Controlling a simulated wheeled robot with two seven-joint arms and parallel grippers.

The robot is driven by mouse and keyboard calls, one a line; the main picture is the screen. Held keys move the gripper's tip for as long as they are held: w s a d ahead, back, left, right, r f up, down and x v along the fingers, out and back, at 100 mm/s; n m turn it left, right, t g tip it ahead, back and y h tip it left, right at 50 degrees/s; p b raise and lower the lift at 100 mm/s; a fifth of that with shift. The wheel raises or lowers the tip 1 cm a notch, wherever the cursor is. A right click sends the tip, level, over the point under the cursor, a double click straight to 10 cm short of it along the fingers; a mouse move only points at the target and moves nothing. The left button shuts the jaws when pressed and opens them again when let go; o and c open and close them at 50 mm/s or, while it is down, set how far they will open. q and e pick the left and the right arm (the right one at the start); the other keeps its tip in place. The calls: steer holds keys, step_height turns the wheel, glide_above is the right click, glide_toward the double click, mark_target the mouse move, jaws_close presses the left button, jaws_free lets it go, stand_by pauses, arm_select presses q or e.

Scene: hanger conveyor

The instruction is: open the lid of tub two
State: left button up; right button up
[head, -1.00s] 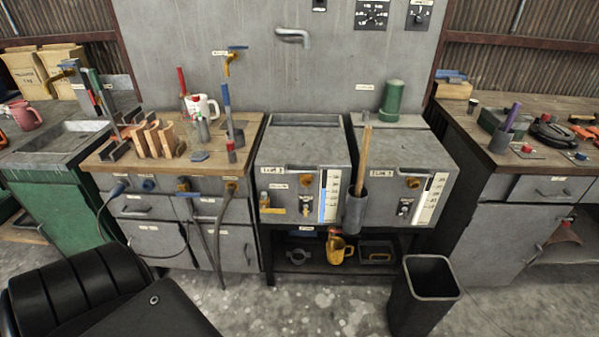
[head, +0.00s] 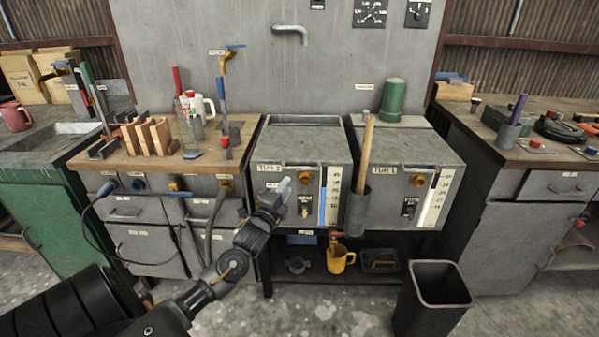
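Tub two (head: 335,228), labelled "TUB 2", is the left of two grey metal tubs at the middle of the head view. Its lid (head: 302,144) lies flat and shut on top. The front carries an orange-brown knob, a switch plate and a blue-marked level gauge (head: 328,195). My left gripper (head: 283,187) is raised in front of the left side of this front, below the lid's front edge, and overlaps it in the picture. Its fingertips point up and look close together, too small to tell open from shut. I see nothing held. My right gripper is out of view.
Tub one (head: 437,217) stands to the right. A grey holder (head: 357,212) with a wooden handle (head: 366,150) rises between the tubs. A workbench (head: 130,158) with blocks and bottles is at left.

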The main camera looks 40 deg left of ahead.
mark_target(299, 169)
arm_select(q)
steer(key=x, duration=1)
steer(key=shift+w+a, duration=0.1)
steer(key=shift+w, duration=0.25)
jaws_close()
